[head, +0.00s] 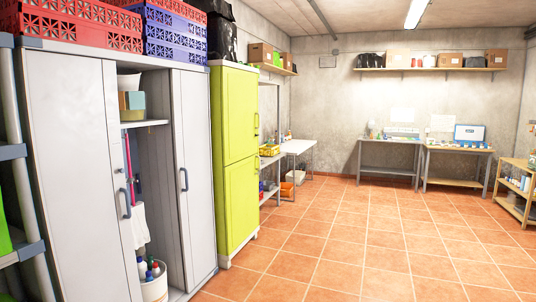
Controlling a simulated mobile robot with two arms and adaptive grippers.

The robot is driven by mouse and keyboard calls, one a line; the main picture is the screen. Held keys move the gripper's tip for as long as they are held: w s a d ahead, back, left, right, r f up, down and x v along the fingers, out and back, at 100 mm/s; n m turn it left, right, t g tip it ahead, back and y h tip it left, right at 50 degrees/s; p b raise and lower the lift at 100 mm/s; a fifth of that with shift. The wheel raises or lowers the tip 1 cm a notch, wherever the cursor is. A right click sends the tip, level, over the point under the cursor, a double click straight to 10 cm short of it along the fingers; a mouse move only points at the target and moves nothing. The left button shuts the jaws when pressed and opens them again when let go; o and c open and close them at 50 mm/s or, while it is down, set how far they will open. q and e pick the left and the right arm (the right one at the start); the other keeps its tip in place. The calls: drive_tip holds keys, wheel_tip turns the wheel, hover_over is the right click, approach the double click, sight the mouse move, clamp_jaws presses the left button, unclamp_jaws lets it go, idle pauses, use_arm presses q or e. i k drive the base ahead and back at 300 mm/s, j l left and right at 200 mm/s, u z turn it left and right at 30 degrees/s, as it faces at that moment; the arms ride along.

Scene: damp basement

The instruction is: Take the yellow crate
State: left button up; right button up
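A small yellow crate (269,150) sits on a shelf or table just beyond the tall yellow-green cabinet, left of the middle of the head view. It is far off and small, and the cabinet's edge stands close to its left side. I cannot tell clearly what lies in it. Neither of my grippers shows in the head view.
The yellow-green cabinet (233,155) and a grey locker (72,170) with an open section line the left. A white table (298,146) stands beyond the crate. Two desks (390,142) stand at the back wall, and a shelf rack (514,190) at right. The tiled floor (370,235) is clear.

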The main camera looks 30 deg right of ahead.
sight(263, 151)
drive_tip(key=i+l+z, duration=0.55)
drive_tip(key=i, duration=0.15)
drive_tip(key=i+l+z, duration=0.35)
drive_tip(key=i, duration=0.65)
drive_tip(key=i+l+z, duration=0.1)
drive_tip(key=i+z, duration=0.3)
drive_tip(key=i, duration=5.25)
drive_tip(key=i+l+u, duration=0.1)
drive_tip(key=i+u, duration=0.35)
drive_tip(key=i+l+u, duration=0.3)
drive_tip(key=i+u, duration=0.15)
drive_tip(key=i, duration=0.2)
drive_tip(key=i+l+u, duration=0.95)
drive_tip(key=l+u, duration=0.25)
drive_tip(key=l, duration=0.15)
drive_tip(key=i+l+u, duration=0.25)
drive_tip(key=l+u, duration=0.25)
drive_tip(key=l, duration=0.25)
